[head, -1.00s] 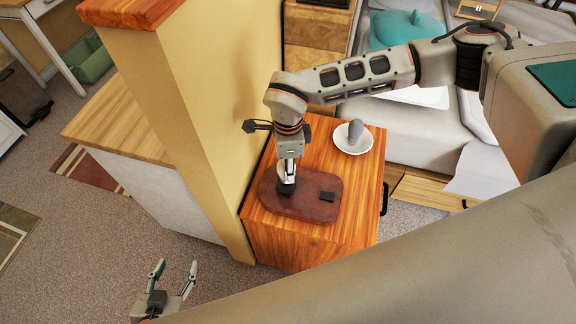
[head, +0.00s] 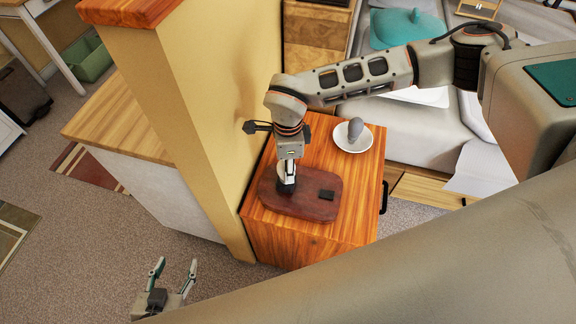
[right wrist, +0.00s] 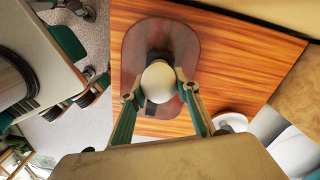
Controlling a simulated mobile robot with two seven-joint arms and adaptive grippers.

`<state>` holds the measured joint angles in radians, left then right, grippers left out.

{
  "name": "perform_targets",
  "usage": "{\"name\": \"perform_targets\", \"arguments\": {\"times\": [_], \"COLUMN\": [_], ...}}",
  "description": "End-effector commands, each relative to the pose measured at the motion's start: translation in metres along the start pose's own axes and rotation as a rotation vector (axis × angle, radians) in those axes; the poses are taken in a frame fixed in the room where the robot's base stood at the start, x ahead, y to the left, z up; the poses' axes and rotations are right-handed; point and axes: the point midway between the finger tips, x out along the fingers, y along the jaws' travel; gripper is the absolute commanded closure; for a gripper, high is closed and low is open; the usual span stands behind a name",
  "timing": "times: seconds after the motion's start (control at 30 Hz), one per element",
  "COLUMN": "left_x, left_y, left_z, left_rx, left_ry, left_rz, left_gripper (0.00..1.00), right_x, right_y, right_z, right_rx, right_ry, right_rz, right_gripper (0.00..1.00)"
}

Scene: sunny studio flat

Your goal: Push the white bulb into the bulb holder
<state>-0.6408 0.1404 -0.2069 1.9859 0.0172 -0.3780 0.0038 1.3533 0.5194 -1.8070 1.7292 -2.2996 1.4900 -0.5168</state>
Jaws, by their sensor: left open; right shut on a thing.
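My right gripper (head: 287,173) points down over the dark red-brown board (head: 300,205) and is shut on the white bulb (right wrist: 159,80). In the head view the fingers mostly hide the bulb. The black bulb holder (head: 286,187) stands on the board directly below the gripper. In the right wrist view the bulb covers most of the holder (right wrist: 158,54), so I cannot tell how deep the bulb sits in it. My left gripper (head: 175,266) is open and empty, low at the left, away from the board.
A small black block (head: 327,195) sits on the board right of the holder. A white saucer (head: 340,145) with a grey bulb-shaped thing (head: 355,129) stands behind on the wooden cabinet top (head: 367,177). A yellow partition (head: 215,110) rises close to the left of my right gripper.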

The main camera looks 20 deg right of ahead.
Motion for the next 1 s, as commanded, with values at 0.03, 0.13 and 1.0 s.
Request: {"name": "perform_targets", "arguments": {"times": [0.03, 0.13, 1.0], "left_x": [-0.0004, -0.0006, -0.0008], "left_y": [-0.0003, -0.0004, -0.0006], "left_z": [-0.0013, -0.0019, -0.0026], "left_rx": [0.0, 0.0, 0.0], "left_ry": [0.001, 0.002, 0.002], "left_rz": [0.0, 0.0, -0.001], "left_gripper": [0.5, 0.5, 0.5], "right_x": [0.0003, 0.0014, 0.0069], "right_y": [0.0001, 0.0002, -0.0001], "right_z": [0.0001, 0.0002, 0.0001], "right_rx": [0.0, 0.0, 0.0], "right_ry": [0.0, 0.0, 0.0], "right_rz": [0.0, 0.0, 0.0], "right_gripper": [0.9, 0.9, 0.9]}}
